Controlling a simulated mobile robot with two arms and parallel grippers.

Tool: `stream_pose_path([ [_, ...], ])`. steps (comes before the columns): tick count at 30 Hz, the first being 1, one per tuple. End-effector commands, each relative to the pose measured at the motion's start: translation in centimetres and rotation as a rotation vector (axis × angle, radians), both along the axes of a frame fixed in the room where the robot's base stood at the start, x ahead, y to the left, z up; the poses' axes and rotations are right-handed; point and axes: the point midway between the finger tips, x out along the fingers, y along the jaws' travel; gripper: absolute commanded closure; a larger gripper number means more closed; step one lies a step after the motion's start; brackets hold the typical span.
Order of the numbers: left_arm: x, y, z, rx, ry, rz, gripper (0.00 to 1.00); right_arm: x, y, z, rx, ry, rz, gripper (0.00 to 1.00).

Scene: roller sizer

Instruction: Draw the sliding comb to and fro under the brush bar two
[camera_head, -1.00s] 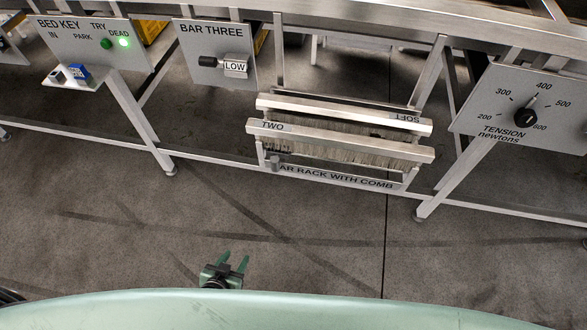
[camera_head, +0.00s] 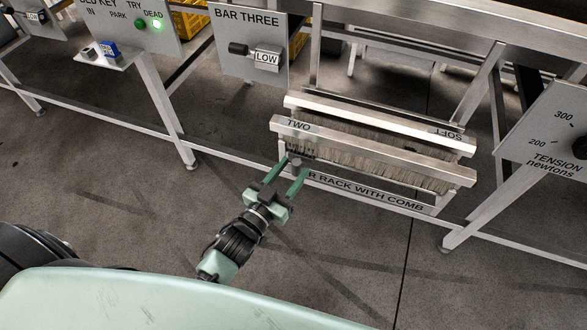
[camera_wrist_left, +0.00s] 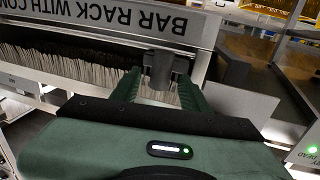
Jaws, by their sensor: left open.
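Brush bar two (camera_head: 365,150) is the front bar of the rack, labelled TWO, with pale bristles hanging below it. The sliding comb's grey handle (camera_head: 297,161) sits under the bar's left end, with dark teeth partly seen above it. My left gripper (camera_head: 294,167) is open, its green fingers reaching up at the comb handle. In the left wrist view the handle (camera_wrist_left: 159,68) stands between the two fingertips, with a gap showing on the finger sides. Whether the fingers touch it, I cannot tell. My right gripper is not in view.
A second bar labelled SOFT (camera_head: 395,122) lies behind bar two. The rack's label plate (camera_head: 365,191) runs below the bristles. The BAR THREE panel (camera_head: 248,35) is up left, the TENSION panel (camera_head: 550,140) at right. The floor in front is clear.

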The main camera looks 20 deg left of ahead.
Motion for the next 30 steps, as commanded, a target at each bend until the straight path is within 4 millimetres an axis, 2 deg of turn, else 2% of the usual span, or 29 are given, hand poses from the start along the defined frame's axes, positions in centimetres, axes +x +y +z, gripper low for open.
stream_pose_path([
  [4, 0.78, -0.20, -0.05, 0.000, 0.001, 0.000, 0.55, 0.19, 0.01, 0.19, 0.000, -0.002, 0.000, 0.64],
  [11, 0.84, -0.22, -0.04, 0.000, 0.001, 0.000, 0.55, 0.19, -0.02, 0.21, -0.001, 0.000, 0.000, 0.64],
  [16, 0.83, -0.22, -0.04, 0.000, 0.001, 0.000, 0.99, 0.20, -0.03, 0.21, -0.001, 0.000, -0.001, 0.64],
  [30, 0.82, -0.20, -0.06, 0.001, 0.002, 0.000, 1.00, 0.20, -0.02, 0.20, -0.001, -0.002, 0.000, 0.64],
])
